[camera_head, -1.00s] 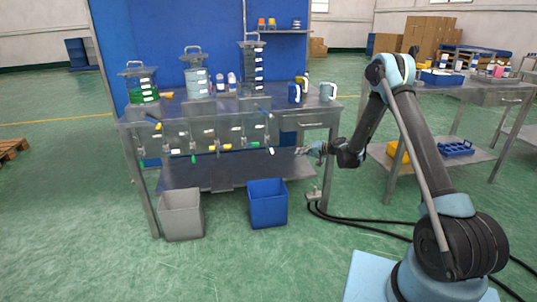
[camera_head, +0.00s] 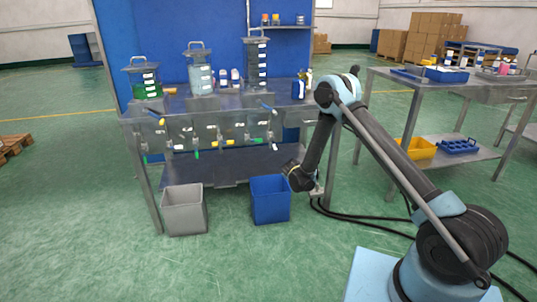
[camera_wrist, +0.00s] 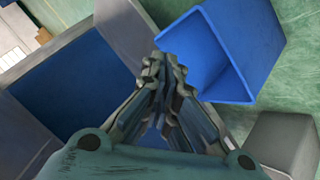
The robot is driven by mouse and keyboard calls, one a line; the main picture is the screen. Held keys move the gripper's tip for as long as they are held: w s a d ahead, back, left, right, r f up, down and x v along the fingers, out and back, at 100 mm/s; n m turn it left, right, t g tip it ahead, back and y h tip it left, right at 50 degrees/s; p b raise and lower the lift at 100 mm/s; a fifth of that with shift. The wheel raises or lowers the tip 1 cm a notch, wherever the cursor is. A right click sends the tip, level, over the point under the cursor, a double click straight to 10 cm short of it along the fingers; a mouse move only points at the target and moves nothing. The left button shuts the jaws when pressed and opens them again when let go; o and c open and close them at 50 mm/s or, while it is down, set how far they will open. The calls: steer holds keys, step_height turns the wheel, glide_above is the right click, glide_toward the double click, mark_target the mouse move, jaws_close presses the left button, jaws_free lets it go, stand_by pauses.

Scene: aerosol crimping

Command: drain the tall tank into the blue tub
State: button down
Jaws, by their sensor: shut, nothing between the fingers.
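The tall tank (camera_head: 256,68), narrow and dark with white labels, stands on the workbench at the right of three tanks. Below it, a blue lever (camera_head: 266,107) and a pipe with a small yellow part (camera_head: 271,122) show at the bench front. The blue tub (camera_head: 270,207) stands on the floor below, upright, with its open top showing. It also shows in the wrist view (camera_wrist: 262,45), right of the fingertips. My gripper (camera_wrist: 164,62) is shut and empty. In the head view its fingers are hard to make out by the dark wrist, above and right of the tub.
A grey tub (camera_head: 184,215) stands left of the blue one, with a gap between. The green tank (camera_head: 144,82) and the pale tank (camera_head: 200,78) share the bench. Black hoses (camera_head: 360,217) cross the floor. A second table (camera_head: 470,90) stands at right.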

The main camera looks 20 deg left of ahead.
mark_target(273, 142)
steer(key=s+a+r+n+t+y, duration=0.4)
steer(key=s+a+r+n+t, duration=0.4)
steer(key=s+a+r+n, duration=0.3)
steer(key=w+a+r, duration=0.1)
steer(key=w, duration=0.9)
steer(key=shift+a+n, duration=0.3)
steer(key=shift+a+r, duration=0.1)
steer(key=shift+a, duration=0.05)
